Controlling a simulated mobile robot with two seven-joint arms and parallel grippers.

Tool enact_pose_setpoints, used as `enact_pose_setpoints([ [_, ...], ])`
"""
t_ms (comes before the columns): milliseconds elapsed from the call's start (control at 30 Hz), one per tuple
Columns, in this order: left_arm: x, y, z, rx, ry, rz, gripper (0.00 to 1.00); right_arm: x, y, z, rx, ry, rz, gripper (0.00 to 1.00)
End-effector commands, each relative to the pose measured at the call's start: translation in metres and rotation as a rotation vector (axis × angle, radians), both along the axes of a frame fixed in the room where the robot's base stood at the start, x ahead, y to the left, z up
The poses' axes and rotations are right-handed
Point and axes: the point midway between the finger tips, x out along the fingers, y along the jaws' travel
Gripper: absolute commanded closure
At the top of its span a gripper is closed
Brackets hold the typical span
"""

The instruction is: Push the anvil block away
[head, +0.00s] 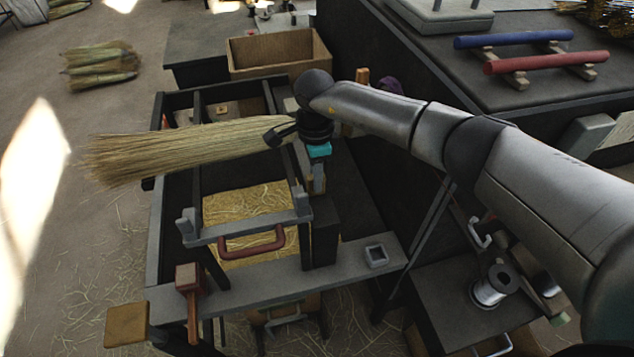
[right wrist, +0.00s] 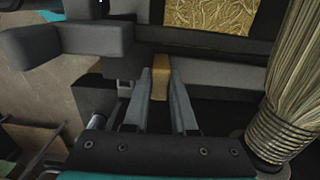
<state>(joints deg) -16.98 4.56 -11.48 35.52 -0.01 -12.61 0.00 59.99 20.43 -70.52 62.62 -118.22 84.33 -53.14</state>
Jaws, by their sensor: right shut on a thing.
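My right gripper (head: 317,180) points down beside the dark frame, just right of the straw broom head (head: 185,150). It also shows in the right wrist view (right wrist: 160,92), with both fingers closed around a small tan block (right wrist: 160,80). I cannot tell for sure whether this is the anvil block. In the head view the block is mostly hidden by the fingers. The broom head lies across the frame, its bristles to the left, its narrow end by my wrist. Its wire-wound neck (right wrist: 283,132) is right of the fingers in the right wrist view. My left gripper is not in view.
A wire spool (head: 494,285) stands at right.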

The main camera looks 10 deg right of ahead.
Motion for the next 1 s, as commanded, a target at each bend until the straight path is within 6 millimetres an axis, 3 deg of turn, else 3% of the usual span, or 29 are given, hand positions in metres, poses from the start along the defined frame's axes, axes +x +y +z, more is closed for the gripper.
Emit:
enact_pose_setpoints([
  [233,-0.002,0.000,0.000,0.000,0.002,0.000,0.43,0.005,-0.001,0.003,0.002,-0.016,-0.002,1.00],
  [267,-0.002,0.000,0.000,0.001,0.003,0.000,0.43,0.005,-0.001,0.003,0.002,-0.017,-0.002,0.73],
  [500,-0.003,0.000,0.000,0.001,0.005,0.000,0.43,0.004,-0.001,0.003,0.001,-0.013,-0.002,0.46],
  [833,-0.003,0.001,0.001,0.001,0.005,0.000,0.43,0.003,0.000,0.006,0.001,-0.010,-0.001,0.45],
  [1000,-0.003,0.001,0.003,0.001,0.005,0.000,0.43,0.003,-0.001,0.031,0.000,-0.013,0.000,0.45],
])
